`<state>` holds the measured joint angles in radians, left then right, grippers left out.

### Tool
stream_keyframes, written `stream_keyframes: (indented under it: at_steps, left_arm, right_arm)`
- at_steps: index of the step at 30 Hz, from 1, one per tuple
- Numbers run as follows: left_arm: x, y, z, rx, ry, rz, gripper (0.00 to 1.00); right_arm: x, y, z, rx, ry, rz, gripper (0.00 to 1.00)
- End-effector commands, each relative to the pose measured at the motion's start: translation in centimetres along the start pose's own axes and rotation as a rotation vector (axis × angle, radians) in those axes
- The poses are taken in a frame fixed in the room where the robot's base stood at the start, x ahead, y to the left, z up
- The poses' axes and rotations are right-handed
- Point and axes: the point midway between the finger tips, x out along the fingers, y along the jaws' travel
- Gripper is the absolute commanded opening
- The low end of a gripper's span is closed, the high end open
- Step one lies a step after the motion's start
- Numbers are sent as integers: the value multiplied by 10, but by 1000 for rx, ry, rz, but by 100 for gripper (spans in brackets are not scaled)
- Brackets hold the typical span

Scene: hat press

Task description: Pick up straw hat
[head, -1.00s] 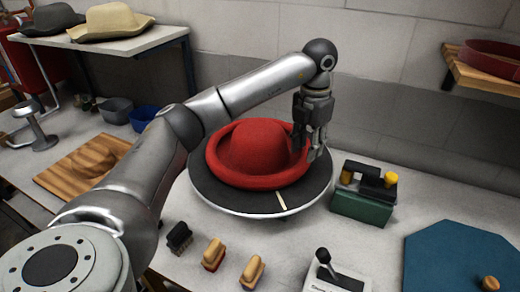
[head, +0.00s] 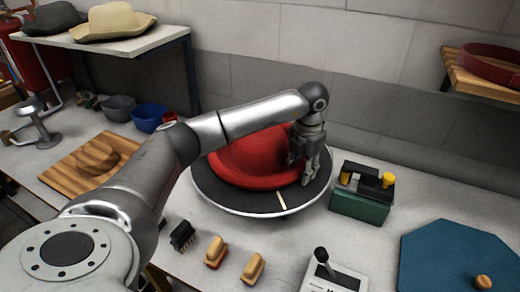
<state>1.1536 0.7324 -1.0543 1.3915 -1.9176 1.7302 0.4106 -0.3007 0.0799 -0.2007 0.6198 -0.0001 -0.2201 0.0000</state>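The straw hat (head: 115,22), pale tan with a wide brim, lies on the white shelf at the upper left. A red hat (head: 240,168) with a rolled brim sits on the dark round turntable (head: 238,203). My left gripper (head: 304,170) points down at the right edge of the red hat, far from the straw hat. Its fingers show beside the red brim; whether they grip it I cannot tell. My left arm hides part of the red crown. My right gripper is not in view.
A dark grey hat (head: 52,18) lies beside the straw hat on the white shelf (head: 120,46). A green block with a black and yellow tool (head: 362,205) stands right of the turntable. Several small brushes (head: 215,250) and a lever box (head: 332,278) lie in front.

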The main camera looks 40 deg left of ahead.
Motion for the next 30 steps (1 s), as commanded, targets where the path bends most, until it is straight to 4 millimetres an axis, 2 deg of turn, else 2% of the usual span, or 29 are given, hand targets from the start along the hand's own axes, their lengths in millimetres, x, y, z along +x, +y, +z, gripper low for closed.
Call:
stream_keyframes:
  at_steps: [1,7,19,23,30]
  left_arm:
    - [0,0,0,0,0,0,25]
    - [0,0,0,0,0,0,0]
    - [-6,0,1,0,-2,0,0]
    - [-24,0,1,1,-6,0,0]
    - [-73,0,1,1,-5,0,0]
  right_arm:
    - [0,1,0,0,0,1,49]
    - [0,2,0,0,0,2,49]
    - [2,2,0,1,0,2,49]
    - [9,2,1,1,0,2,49]
    - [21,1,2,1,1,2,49]
